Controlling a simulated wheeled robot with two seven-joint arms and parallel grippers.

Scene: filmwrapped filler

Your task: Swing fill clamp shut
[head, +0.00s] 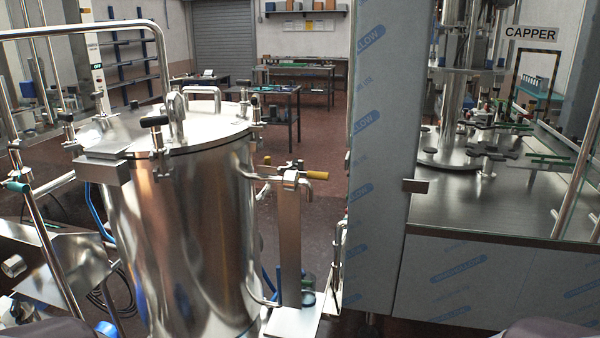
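A large shiny steel vessel (190,235) stands at the left with a round flat lid (175,130) on top. Several fittings with black knobs sit around its rim, one of them a T-shaped knob (155,122) at the front. A steel fitting with a yellow handle (316,175) sticks out at the vessel's right, above an upright steel bar (290,245). I cannot tell which fitting is the fill clamp, or whether it is open or shut. Neither of my grippers is in view.
A film-wrapped cabinet panel (378,190) stands right of the vessel, with a narrow gap between. Behind glass at the right is a steel deck (480,205) with capper machinery. A bent steel rail (80,30) runs at the left. Workbenches (280,100) stand far back on open floor.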

